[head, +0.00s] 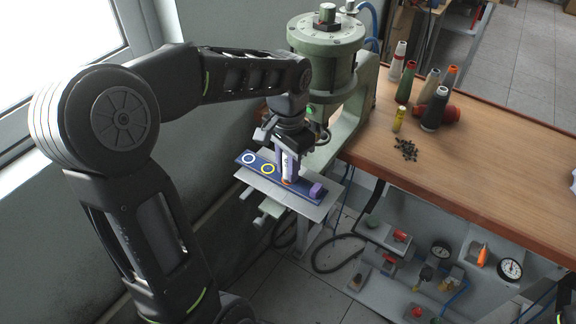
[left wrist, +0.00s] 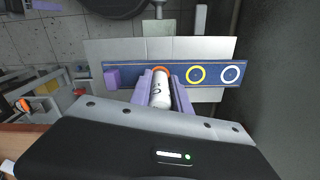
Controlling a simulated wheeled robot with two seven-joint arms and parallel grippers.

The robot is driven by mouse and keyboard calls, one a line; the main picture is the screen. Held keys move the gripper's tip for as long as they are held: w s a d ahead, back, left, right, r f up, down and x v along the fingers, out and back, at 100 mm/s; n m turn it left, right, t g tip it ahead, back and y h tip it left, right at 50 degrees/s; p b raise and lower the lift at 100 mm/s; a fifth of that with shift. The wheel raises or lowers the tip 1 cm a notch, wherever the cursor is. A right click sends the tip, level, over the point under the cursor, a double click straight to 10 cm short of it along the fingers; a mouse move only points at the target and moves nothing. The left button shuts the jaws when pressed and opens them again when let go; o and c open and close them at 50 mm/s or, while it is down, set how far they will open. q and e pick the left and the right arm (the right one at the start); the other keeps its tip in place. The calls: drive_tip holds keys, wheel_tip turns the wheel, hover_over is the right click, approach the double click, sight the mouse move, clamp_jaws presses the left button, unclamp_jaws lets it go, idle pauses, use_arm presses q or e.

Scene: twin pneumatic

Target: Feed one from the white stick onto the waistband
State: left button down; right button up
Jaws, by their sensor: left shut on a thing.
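The white stick (left wrist: 160,92) is a white tube with dark marks, held between the purple fingers of my left gripper (left wrist: 162,84). In the head view, my left gripper (head: 288,170) points down over the blue waistband (head: 258,163), with the stick (head: 287,162) partly hidden. The waistband also shows in the left wrist view (left wrist: 215,75). It carries a white ring (left wrist: 231,74), a yellow ring (left wrist: 195,74) and an orange ring (left wrist: 160,70). The stick's lower end is at the orange ring; I cannot tell whether it touches. My right gripper is not in view.
A purple block (head: 316,190) sits at the band's near end. The band lies on a grey plate (head: 250,179) below a green press (head: 326,60). A wooden table (head: 480,150) with thread cones (head: 398,62) and dark small pieces (head: 405,150) stands right.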

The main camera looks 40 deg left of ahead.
use_arm(q)
wheel_tip(320, 180, up, 4)
drive_tip(key=p, duration=0.3)
drive_tip(key=shift+r, duration=0.9)
